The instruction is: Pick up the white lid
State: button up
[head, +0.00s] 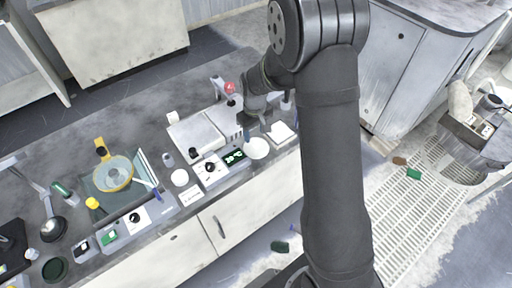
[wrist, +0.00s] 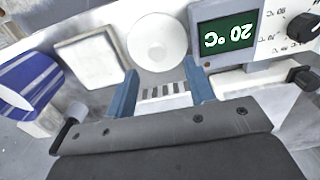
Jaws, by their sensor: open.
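A round white lid-like disc (head: 257,148) lies at the front edge of the bench, right of a green display. It also shows in the wrist view (wrist: 157,40), just beyond my fingertips and roughly centred between them. My gripper (wrist: 160,68) is open, its two blue fingers apart with nothing held between them. In the head view my gripper is partly hidden by my own arm, a little behind the disc. A second round white disc (head: 180,177) lies further left on the bench.
A pale square block (wrist: 88,58) sits left of the disc in the wrist view, with a blue-striped object (wrist: 30,85) beyond it. The green display (wrist: 228,36) and a black knob (wrist: 302,27) are close on the right.

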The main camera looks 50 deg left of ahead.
aim_at(256, 143)
jog(key=f, duration=0.5)
jog(key=shift+w+d+f, duration=0.1)
jog(key=shift+w, duration=0.1)
jog(key=c, duration=1)
